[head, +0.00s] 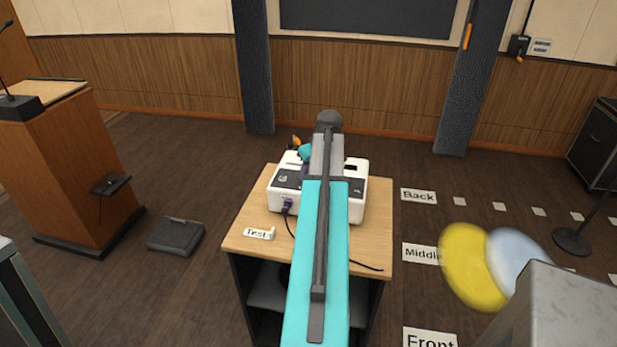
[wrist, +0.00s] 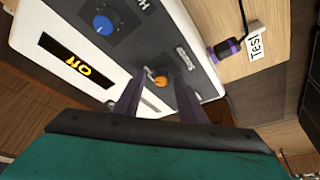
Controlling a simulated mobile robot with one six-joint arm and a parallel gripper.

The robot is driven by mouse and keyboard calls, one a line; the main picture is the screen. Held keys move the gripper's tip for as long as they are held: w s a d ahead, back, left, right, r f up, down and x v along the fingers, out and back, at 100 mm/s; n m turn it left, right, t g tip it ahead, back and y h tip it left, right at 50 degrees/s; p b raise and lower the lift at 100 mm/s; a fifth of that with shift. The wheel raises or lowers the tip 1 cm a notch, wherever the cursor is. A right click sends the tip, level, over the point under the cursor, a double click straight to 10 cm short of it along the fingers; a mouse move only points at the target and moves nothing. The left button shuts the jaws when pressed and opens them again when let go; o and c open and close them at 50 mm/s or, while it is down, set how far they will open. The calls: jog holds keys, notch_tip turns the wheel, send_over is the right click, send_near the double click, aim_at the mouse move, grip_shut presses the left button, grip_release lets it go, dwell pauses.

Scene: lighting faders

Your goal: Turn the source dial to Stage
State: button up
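A white box (head: 352,200) with a dark control panel stands on a small wooden table, partly hidden by my arm. In the wrist view the panel carries a blue dial (wrist: 103,25) and an orange dial (wrist: 160,80). The dial labels are too small or cut off to read, so I cannot tell which dial is the source dial. My gripper (wrist: 157,88) is open, its two dark fingers on either side of the orange dial, with gaps visible between them and it.
A purple plug (wrist: 226,48) with a dark cable sits at the box's edge, beside a "Test" label (head: 259,233) on the tabletop (head: 250,210). A lectern (head: 60,165) stands left. Floor labels and blurred yellow and blue discs (head: 470,265) lie to the right.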

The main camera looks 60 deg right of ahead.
jog(key=b+v, duration=0.2)
jog(key=v, duration=1.1)
jog(key=shift+s+b, duration=0.25)
jog(key=shift+b, duration=0.15)
jog(key=shift+w+d+r+n+y+p, duration=0.25)
jog(key=shift+n+y, duration=0.55)
jog(key=shift+n, duration=1.35)
jog(key=shift+w+d+f+n+y+p, duration=0.15)
jog(key=shift+n+y+p, duration=0.45)
jog(key=shift+n, duration=1.5)
jog(key=shift+w+d+n+y+p, duration=0.1)
jog(key=shift+w+n+y, duration=0.2)
jog(key=shift+n+y, duration=1.3)
jog(key=shift+a+n+h, duration=0.1)
jog(key=shift+n+h, duration=0.45)
jog(key=shift+h, duration=0.05)
jog(key=shift+c, duration=0.7)
